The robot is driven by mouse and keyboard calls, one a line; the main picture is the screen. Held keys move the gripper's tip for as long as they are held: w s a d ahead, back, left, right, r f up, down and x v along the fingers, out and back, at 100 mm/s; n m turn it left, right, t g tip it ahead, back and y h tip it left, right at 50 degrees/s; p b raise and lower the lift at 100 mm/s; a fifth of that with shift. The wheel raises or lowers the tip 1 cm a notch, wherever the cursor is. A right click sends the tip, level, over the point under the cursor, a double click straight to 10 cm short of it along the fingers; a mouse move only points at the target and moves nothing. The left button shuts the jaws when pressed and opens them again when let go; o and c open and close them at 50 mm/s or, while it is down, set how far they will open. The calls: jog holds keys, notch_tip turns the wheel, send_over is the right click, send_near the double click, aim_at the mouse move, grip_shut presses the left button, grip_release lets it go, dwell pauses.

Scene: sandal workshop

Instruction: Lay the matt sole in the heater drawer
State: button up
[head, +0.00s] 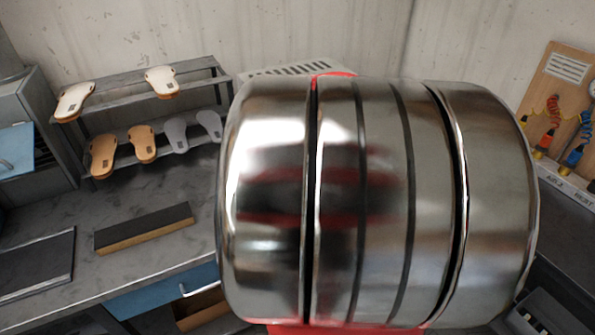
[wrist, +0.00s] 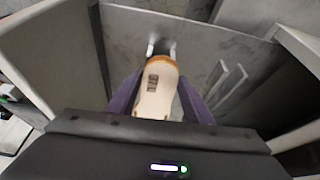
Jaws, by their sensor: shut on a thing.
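My gripper (wrist: 161,58) is shut on a sole (wrist: 152,106), which lies between its two purple fingers in the wrist view. The sole is cream with a tan rim and far end, and bears a small dark label. I cannot tell from its surface whether it is matt. Grey panels (wrist: 52,58) stand around and beyond it like the walls of a box. I cannot tell whether this is the heater drawer, or whether the sole touches anything below. In the head view my shiny arm link hides the gripper and the held sole.
In the head view, a two-level rack (head: 195,70) at the left back holds several soles in white, tan and grey. A dark block (head: 145,228) lies on the grey bench (head: 60,222). A wooden tool board (head: 555,85) stands at the right. Pale slots (wrist: 228,85) mark a wrist-view panel.

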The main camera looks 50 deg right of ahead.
jog(key=shift+f, duration=0.1)
dwell(0.3)
jog(key=o, duration=1.2)
jog(key=v, duration=1.3)
jog(key=shift+a+r, duration=0.1)
jog(key=shift+r, duration=0.25)
